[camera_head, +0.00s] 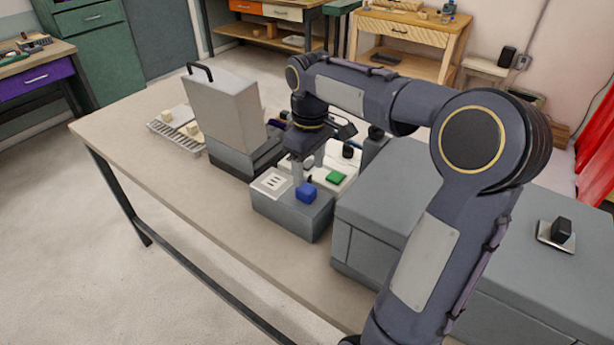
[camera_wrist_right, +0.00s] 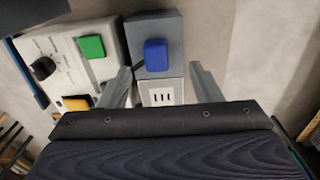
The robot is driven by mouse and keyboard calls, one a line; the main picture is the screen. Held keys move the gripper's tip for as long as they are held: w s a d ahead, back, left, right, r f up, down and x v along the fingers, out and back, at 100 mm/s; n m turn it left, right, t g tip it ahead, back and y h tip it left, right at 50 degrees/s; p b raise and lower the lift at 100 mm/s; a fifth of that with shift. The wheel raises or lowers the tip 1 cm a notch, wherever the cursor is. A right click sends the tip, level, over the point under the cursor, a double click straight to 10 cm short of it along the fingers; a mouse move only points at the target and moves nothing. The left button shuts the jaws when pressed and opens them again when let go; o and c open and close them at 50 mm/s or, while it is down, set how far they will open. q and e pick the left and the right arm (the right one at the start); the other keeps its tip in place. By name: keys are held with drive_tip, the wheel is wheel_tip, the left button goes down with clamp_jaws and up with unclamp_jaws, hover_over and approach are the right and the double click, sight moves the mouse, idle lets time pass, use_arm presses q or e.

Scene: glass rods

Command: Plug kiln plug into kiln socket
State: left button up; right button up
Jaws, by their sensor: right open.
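A blue block (camera_head: 306,192), possibly the kiln plug, rests on a low grey box (camera_head: 290,217). It also shows in the right wrist view (camera_wrist_right: 156,55). Beside it on the box is a white plate with three dark slots (camera_head: 271,182), which looks like the kiln socket; it shows in the wrist view too (camera_wrist_right: 161,93). My right gripper (camera_head: 308,170) is open above the box, pointing down. In the wrist view its fingers (camera_wrist_right: 161,72) stand apart on either side of the block and plate, with nothing gripped. My left gripper is out of view.
A white panel (camera_wrist_right: 62,45) with a green button (camera_wrist_right: 91,47), yellow button (camera_wrist_right: 76,103) and black knob (camera_wrist_right: 43,68) adjoins the box. A large grey cabinet (camera_head: 380,215) stands close to its right. A tall grey unit (camera_head: 222,108) stands behind. The table's front-left (camera_head: 165,170) is clear.

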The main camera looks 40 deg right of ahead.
sight(306, 187)
drive_tip(key=shift+w+d+f, duration=0.1)
drive_tip(key=shift+w+d, duration=0.45)
drive_tip(key=shift+w, duration=0.05)
drive_tip(key=shift+s+a, duration=0.1)
drive_tip(key=shift+s, duration=0.05)
drive_tip(key=shift+f, duration=1.25)
drive_tip(key=shift+w+a+f, duration=0.1)
drive_tip(key=shift+a+f, duration=0.1)
drive_tip(key=shift+f, duration=1.1)
drive_tip(key=shift+w+a+f, duration=0.1)
drive_tip(key=shift+a+f, duration=0.05)
drive_tip(key=shift+f, duration=1.15)
drive_tip(key=c, duration=1)
drive_tip(key=shift+r, duration=0.15)
